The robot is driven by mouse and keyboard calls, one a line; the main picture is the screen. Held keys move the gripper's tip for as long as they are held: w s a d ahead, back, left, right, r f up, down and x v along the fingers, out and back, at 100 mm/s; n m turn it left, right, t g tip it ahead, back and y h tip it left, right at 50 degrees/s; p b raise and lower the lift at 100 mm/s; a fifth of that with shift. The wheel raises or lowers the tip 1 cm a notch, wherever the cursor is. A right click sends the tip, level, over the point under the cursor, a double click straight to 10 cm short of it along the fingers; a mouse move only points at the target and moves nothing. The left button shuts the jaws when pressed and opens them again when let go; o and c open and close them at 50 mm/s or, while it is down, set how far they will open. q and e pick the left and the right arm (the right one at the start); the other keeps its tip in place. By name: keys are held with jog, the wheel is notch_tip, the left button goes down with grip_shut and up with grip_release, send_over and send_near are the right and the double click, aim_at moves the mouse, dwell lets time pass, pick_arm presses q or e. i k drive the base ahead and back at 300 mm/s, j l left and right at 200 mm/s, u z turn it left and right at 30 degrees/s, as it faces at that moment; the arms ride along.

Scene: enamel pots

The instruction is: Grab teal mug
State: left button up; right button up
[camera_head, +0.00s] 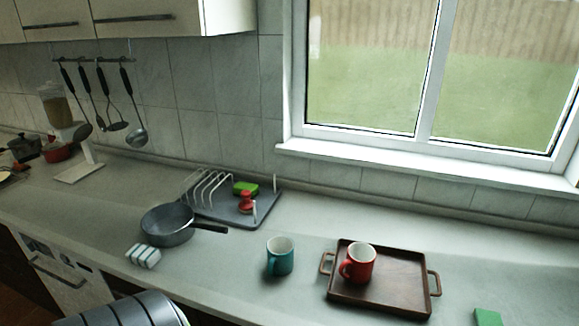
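The teal mug (280,259) stands upright on the grey counter, left of the brown tray, with its handle toward the lower left. Its inside is white and looks empty. A red mug (361,264) stands on the brown tray (398,302). Neither of my grippers shows in the head view, so I cannot tell how they stand relative to the mug.
A grey pan (166,227) sits left of the teal mug, its handle pointing right. A dish rack (262,213) stands behind. A small white object (143,256) lies near the front edge, and a green block (487,317) at the lower right. Counter around the mug is clear.

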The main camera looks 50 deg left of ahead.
aim_at(280, 248)
jog(key=u, duration=1.6)
